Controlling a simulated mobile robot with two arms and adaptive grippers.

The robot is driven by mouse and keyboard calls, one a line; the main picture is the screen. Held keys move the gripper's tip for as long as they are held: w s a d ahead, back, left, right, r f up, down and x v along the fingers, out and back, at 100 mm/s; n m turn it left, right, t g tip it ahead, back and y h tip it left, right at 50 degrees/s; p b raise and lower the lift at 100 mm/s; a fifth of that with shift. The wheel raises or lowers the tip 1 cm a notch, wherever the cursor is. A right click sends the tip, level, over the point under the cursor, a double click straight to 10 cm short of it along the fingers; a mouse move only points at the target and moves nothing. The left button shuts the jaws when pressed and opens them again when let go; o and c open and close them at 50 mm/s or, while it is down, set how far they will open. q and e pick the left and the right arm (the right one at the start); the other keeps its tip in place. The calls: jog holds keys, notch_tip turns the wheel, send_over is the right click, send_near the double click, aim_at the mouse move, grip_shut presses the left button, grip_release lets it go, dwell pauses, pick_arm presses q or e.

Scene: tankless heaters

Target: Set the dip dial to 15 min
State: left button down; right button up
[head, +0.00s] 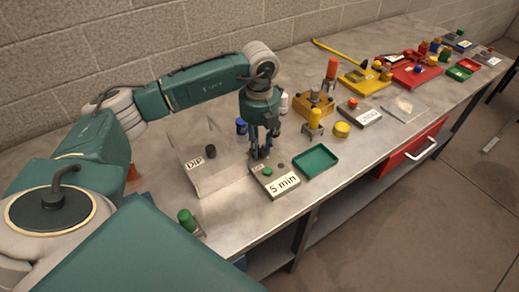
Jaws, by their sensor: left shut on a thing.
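A small grey box (274,184) stands at the front of the bench, with a white label that reads "5 min" on its front. A green knob (267,171) and a small dark knob (281,165) show on its top. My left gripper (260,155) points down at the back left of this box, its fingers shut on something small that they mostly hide. I cannot make out a dial pointer. A larger grey box (203,177) labelled "DIP", with a black knob (211,151) on it, stands to the left. My right gripper is not in view.
A green tray (316,161) lies just right of the small box. A yellow-topped post (315,118), an orange-topped post (331,70) and a wooden block (312,104) stand behind it. A green-capped piece (187,218) is near the front left edge.

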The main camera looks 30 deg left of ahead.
pick_arm(q)
jog(key=m+b, duration=0.1)
jog(key=m, duration=0.1)
jog(key=m+b, duration=0.1)
jog(key=m, duration=0.1)
jog(key=shift+s+f+m, duration=0.1)
jog(key=shift+f+m, duration=0.1)
jog(key=shift+m, duration=0.2)
jog(key=m+b, duration=0.2)
jog(key=m, duration=0.1)
jog(key=shift+m, duration=0.3)
jog(key=m+b, duration=0.2)
jog(key=m, duration=0.2)
jog(key=shift+a+r+m+b, duration=0.15)
jog(key=shift+m+b, duration=0.5)
jog(key=shift+m, duration=1.35)
jog(key=c, duration=1.4)
grip_release()
jog(key=shift+c, duration=0.2)
jog(key=shift+r, duration=0.1)
